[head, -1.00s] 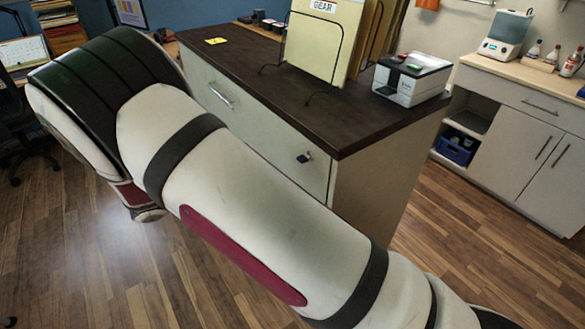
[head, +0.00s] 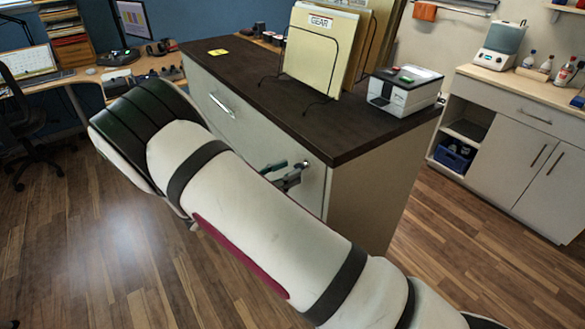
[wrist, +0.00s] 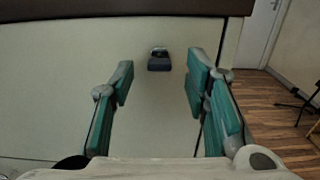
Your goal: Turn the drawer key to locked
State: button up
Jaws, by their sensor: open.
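The drawer key (wrist: 159,60) is a small dark key in a lock on the pale drawer front (wrist: 70,80), centred in the wrist view. In the head view the key (head: 303,164) shows beside my fingertips, near the cabinet's right corner. My gripper (wrist: 160,75) is open, with one teal-padded finger on each side of the key in the picture. The key appears just beyond the fingertips, with no contact visible. In the head view my gripper (head: 284,174) is partly hidden behind my arm. The exact angle of the key is too small to tell.
The cabinet's dark top (head: 240,70) overhangs above the lock. It carries a file rack (head: 318,55) and a white printer-like box (head: 404,92). A metal drawer handle (head: 222,106) is to the left. Wood floor (head: 90,230) is open in front.

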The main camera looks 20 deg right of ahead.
jog(key=shift+x, duration=1.2)
grip_shut()
jog(key=shift+m, duration=0.3)
jog(key=shift+s+f+m+p, duration=0.15)
jog(key=shift+m+p, duration=0.3)
jog(key=shift+m, duration=3.7)
jog(key=shift+f+m+p, duration=0.1)
jog(key=shift+m+p, duration=0.35)
jog(key=shift+m, duration=3.7)
